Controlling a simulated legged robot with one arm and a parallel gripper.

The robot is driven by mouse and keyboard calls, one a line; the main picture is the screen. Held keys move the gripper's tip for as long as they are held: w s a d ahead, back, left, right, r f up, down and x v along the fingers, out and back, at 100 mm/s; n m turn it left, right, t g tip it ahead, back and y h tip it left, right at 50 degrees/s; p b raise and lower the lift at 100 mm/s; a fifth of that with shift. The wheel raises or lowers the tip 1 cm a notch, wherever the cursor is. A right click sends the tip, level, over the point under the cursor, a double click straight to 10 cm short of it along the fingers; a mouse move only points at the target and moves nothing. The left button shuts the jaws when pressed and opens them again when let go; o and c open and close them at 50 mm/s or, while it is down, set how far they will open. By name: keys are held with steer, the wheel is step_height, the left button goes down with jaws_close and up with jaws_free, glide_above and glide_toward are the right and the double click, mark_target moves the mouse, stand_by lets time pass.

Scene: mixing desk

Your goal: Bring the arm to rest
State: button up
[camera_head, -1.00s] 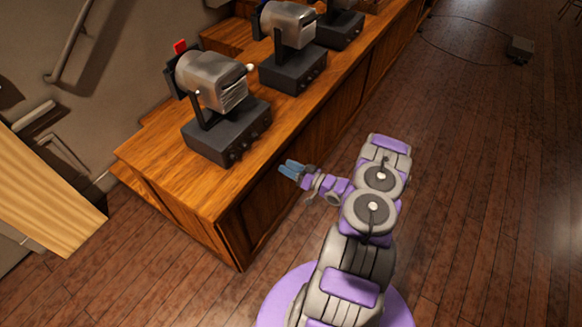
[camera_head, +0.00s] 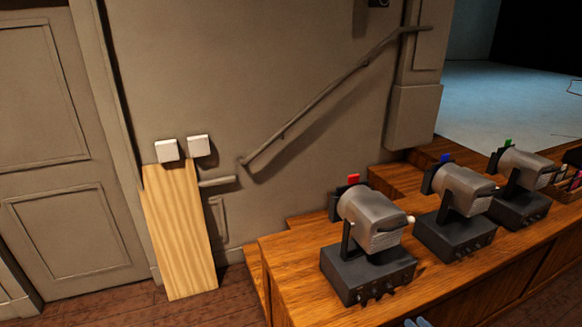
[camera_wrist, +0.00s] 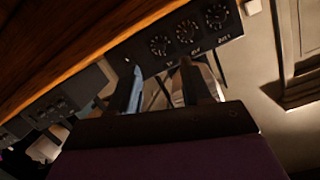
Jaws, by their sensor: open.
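My gripper (camera_wrist: 166,86) shows in the wrist view with its two fingers apart and nothing between them. In the head view only the bluish fingertips (camera_head: 417,322) show at the bottom edge, in front of the wooden desk (camera_head: 292,270). The rest of my arm is out of the head view. In the wrist view, a black base with dials (camera_wrist: 187,32) lies beyond the fingers, and no contact with it shows.
Three grey spotlights on black bases stand along the desk, with red (camera_head: 372,222), blue (camera_head: 463,190) and green (camera_head: 523,168) tabs. A pale board (camera_head: 180,235) leans on the wall below two white boxes (camera_head: 198,145). A handrail (camera_head: 325,95) runs up the wall.

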steer(key=w+d+r+g+h, duration=0.2)
steer(key=w+r+g+h, duration=0.3)
steer(key=r, duration=0.5)
steer(key=s+a+r+g+h, duration=0.2)
steer(key=s+a+r, duration=0.1)
steer(key=r, duration=0.3)
steer(key=s+a+r+g+h, duration=0.1)
steer(key=s+a+r, duration=0.2)
steer(key=r, duration=0.3)
steer(key=s+a+r+g+y, duration=0.1)
steer(key=s+a+r+g, duration=0.2)
steer(key=s+a, duration=0.5)
steer(key=s+a+r+g+y, duration=0.1)
steer(key=s+a+r, duration=0.3)
steer(key=s, duration=1.2)
steer(key=s+a+r+g+y, duration=0.1)
steer(key=s+a+r+g, duration=0.3)
steer(key=s+a, duration=0.9)
steer(key=shift+r+g, duration=0.2)
steer(key=shift+g, duration=0.1)
